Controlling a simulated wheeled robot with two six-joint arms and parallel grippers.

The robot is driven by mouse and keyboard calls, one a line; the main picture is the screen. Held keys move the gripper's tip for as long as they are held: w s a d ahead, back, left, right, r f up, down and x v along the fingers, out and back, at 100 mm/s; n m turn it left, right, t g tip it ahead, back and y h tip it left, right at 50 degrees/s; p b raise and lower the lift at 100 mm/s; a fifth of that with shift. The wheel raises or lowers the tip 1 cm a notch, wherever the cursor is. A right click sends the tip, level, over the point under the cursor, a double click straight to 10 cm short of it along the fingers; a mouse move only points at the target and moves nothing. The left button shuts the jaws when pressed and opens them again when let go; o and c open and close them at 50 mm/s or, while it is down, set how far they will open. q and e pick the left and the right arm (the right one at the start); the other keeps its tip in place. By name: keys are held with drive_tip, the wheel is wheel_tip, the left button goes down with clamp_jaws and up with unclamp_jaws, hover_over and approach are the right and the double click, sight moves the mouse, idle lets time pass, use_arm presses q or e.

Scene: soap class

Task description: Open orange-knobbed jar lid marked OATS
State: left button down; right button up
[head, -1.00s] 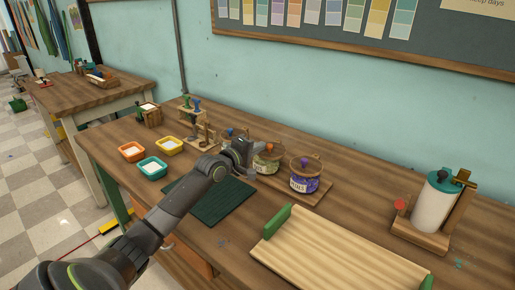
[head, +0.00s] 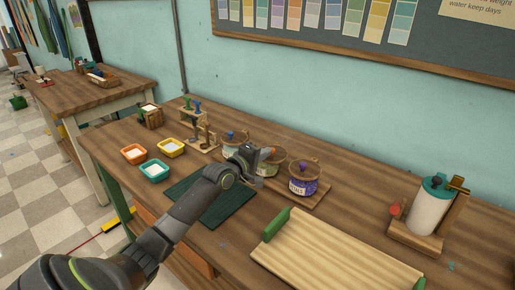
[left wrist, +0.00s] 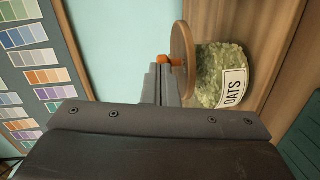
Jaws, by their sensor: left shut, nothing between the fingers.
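The OATS jar (head: 273,168) stands on the bench in a row of jars, between a blue-knobbed jar and a purple-knobbed one. My left gripper (head: 262,162) is shut and empty. Its fingertips are close beside the orange knob; I cannot tell whether they touch. My right gripper is not in view.
The purple-knobbed jar (head: 303,180) and blue-knobbed jar (head: 233,143) stand close on either side. A dark green mat (head: 207,207) lies in front. A wooden tray (head: 335,262) and white cylinder stand (head: 428,212) are to the right. Small coloured tubs (head: 154,170) are left.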

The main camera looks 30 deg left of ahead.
use_arm(q)
drive_tip(key=w+d+p, duration=0.1)
drive_tip(key=d+p, duration=0.1)
drive_tip(key=w+d+p, duration=0.2)
drive_tip(key=d, duration=0.1)
drive_tip(key=w+d+p, duration=0.1)
drive_tip(key=d+p, duration=0.1)
drive_tip(key=shift+w+d, duration=0.3)
drive_tip(key=shift+s, duration=0.1)
idle(1.3)
